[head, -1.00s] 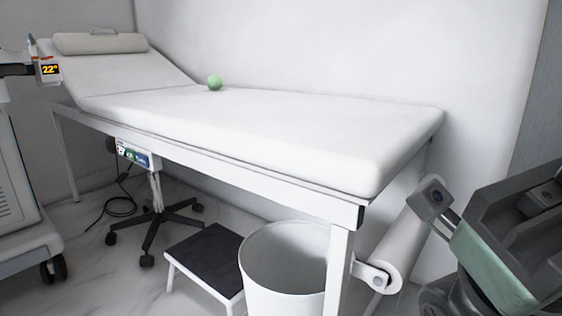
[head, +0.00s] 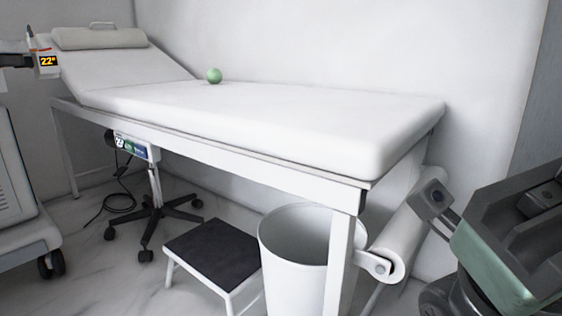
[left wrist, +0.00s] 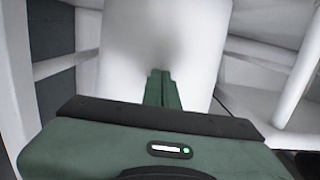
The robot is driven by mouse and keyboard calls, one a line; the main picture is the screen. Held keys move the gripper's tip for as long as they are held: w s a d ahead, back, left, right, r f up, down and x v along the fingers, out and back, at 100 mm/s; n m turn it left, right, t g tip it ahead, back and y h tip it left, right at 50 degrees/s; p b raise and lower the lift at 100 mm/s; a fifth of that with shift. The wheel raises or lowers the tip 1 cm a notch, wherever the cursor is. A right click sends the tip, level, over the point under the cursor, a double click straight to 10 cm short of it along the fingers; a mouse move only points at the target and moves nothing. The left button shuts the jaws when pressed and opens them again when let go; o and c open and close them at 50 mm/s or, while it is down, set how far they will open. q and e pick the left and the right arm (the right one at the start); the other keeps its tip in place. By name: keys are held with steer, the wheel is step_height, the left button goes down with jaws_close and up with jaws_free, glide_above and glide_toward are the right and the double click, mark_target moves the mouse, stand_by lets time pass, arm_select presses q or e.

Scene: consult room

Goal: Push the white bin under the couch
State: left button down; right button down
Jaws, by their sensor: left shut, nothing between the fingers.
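The white bin (head: 290,262) is an open round bin standing on the floor by the near end of the white couch (head: 270,115). In the head view its far rim meets the lower edge of the couch rail, and the couch leg (head: 340,260) covers its right side. In the left wrist view a white surface that looks like the bin (left wrist: 190,35) fills the middle. My left gripper (left wrist: 162,78) is shut and empty with its fingertips against or very near that surface. Contact is hard to tell.
A black-topped step stool (head: 214,252) stands just left of the bin. A wheeled stool base (head: 153,212) is farther left under the couch. A paper roll (head: 400,237) hangs at the couch end. A wheeled machine (head: 15,190) stands at the left edge.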

arm_select(q)
steer(key=p+v, duration=0.2)
steer(key=v, duration=0.1)
steer(key=p+v, duration=0.1)
steer(key=v, duration=0.1)
steer(key=shift+s+a+f+p, duration=0.1)
steer(key=shift+f+p, duration=0.15)
steer(key=shift+p, duration=0.1)
stand_by(0.3)
